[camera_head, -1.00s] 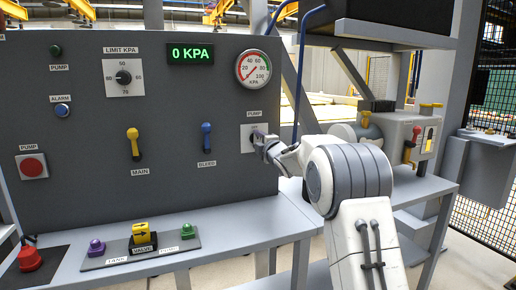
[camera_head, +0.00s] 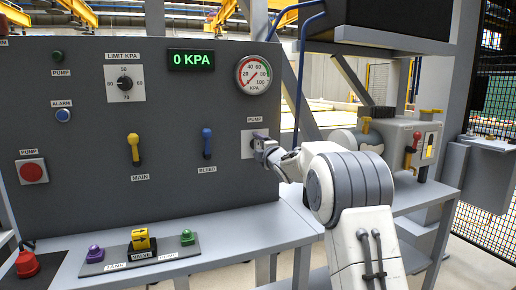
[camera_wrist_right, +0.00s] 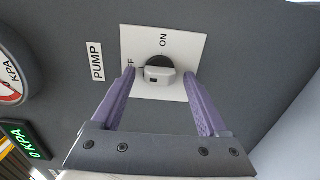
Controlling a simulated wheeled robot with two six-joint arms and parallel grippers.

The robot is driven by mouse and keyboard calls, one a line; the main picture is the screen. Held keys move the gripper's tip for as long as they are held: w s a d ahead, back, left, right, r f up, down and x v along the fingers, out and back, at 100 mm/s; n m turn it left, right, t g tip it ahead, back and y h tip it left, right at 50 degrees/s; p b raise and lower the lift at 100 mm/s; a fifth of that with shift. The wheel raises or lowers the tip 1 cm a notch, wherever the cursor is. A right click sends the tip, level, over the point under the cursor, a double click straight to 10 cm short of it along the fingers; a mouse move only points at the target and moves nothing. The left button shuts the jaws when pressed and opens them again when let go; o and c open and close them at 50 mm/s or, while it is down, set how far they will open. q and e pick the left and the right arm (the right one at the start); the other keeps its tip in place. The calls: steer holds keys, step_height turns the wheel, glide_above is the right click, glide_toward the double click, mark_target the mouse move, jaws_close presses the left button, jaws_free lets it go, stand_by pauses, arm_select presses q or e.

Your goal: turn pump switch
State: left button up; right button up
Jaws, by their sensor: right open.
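The pump switch (camera_wrist_right: 158,72) is a dark round knob with a light grey handle on a white plate marked ON and OFF. A PUMP label (camera_wrist_right: 96,62) is beside the plate. In the right wrist view my right gripper (camera_wrist_right: 162,82) is open, with one purple finger on each side of the switch. I cannot tell whether the fingers touch it. In the head view the right gripper (camera_head: 264,147) is at the switch plate (camera_head: 247,140) on the panel's right side and partly hides the knob. My left gripper is not in view.
The grey panel (camera_head: 95,110) also holds a yellow MAIN lever (camera_head: 134,148), a blue BLEED lever (camera_head: 207,142), a red pump button (camera_head: 32,171) and a gauge (camera_head: 253,75). The display (camera_head: 191,59) reads 0 KPA. A shelf (camera_head: 225,240) with a valve block (camera_head: 140,242) juts out below.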

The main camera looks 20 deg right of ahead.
steer(key=s+b, duration=0.1)
steer(key=s, duration=0.9)
steer(key=shift+s+d, duration=0.15)
steer(key=shift+s, duration=0.1)
